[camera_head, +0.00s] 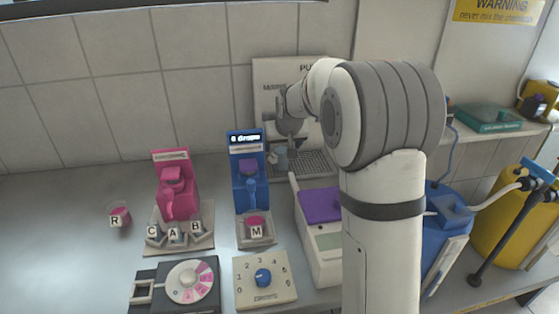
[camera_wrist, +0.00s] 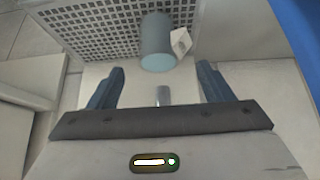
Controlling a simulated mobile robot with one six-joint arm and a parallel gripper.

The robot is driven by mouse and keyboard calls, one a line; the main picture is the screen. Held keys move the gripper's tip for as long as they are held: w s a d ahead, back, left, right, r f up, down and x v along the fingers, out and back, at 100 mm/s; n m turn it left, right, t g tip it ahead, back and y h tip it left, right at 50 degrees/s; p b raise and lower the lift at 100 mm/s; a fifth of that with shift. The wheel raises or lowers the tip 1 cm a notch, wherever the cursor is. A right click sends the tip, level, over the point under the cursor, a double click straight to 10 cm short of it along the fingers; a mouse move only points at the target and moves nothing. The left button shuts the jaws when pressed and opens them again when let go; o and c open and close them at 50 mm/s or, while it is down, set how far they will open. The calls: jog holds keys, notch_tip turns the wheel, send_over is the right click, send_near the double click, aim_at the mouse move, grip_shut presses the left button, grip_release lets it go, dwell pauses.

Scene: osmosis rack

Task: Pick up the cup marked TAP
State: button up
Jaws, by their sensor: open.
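A grey-blue cup (camera_wrist: 156,45) with a white tag (camera_wrist: 180,42) stands on a perforated metal grille, ahead of my gripper in the wrist view. The tag's lettering is not readable. In the head view the same cup (camera_head: 281,158) is small, on the grille at the back, just below my gripper (camera_head: 291,142). In the wrist view my gripper (camera_wrist: 160,68) is open, its two dark blue fingers spread wide with nothing between them. The cup lies beyond the fingertips, roughly centred between them.
The grille (camera_head: 316,164) sits before a white panel (camera_head: 265,85). Left of it stand a blue dispenser (camera_head: 247,165) and a pink dispenser (camera_head: 177,185). A white device with a purple top (camera_head: 320,205) is in front. A cup marked R (camera_head: 120,218) stands far left, with clear counter around it.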

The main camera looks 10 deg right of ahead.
aim_at(279, 160)
jog(key=shift+x, duration=1.45)
jog(key=shift+c, duration=0.3)
jog(key=c, duration=1.4)
